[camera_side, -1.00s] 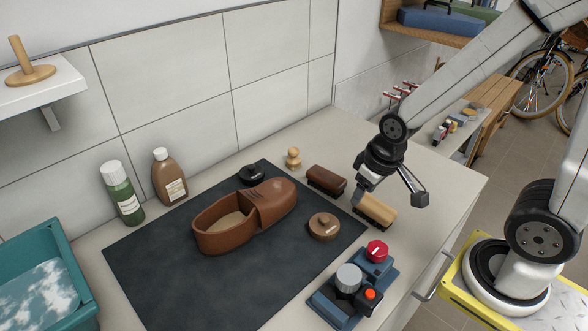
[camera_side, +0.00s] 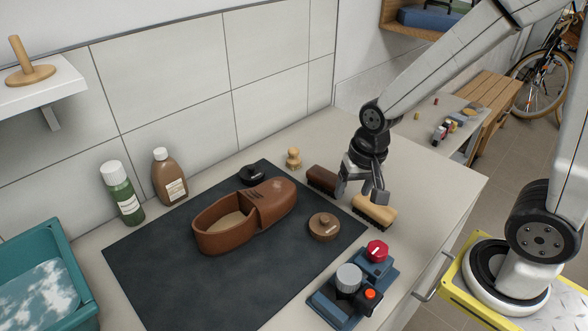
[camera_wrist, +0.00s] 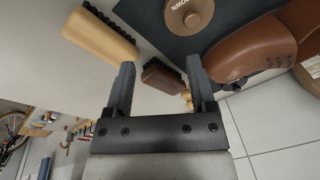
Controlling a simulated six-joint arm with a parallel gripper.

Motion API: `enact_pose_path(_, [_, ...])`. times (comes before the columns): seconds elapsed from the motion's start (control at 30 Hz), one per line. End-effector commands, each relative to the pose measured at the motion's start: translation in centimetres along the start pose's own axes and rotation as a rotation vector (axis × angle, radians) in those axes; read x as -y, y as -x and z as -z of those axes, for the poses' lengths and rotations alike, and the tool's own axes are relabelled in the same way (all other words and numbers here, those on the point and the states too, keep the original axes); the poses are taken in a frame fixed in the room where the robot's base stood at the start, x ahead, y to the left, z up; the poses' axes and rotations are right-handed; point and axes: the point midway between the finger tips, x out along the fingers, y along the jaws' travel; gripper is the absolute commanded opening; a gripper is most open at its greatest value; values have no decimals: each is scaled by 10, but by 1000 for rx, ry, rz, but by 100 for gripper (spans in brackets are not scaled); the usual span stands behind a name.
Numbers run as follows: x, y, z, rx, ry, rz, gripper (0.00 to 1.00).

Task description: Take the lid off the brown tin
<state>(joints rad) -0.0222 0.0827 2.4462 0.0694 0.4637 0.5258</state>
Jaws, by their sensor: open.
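The brown tin (camera_side: 323,231) is low and round, with a knobbed lid (camera_side: 323,221) sitting on it. It stands on the right part of the dark mat, beside the toe of the brown shoe. In the wrist view the lid (camera_wrist: 189,14) shows at the top edge, partly cut off, with lettering on it. My gripper (camera_side: 360,197) is open and empty, above the counter behind and to the right of the tin, near the two brushes. In the wrist view its fingers (camera_wrist: 160,85) are wide apart, with the dark brush seen between them.
A dark-brown brush (camera_side: 322,179) and a light wooden brush (camera_side: 374,212) lie close to my gripper. The brown shoe (camera_side: 275,200) is on the mat (camera_side: 170,275). A blue device with knobs (camera_side: 345,302) stands in front. A black tin (camera_side: 252,174) and small wooden dauber (camera_side: 293,158) are behind.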

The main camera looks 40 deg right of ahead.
Motion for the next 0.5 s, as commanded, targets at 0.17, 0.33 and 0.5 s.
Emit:
enact_pose_path(0.17, [11, -2, 4, 45, -269, -11, 71])
enact_pose_path(0.33, [22, -4, 7, 85, -526, -30, 71])
enact_pose_path(0.5, [33, -5, 10, 121, -768, -57, 71])
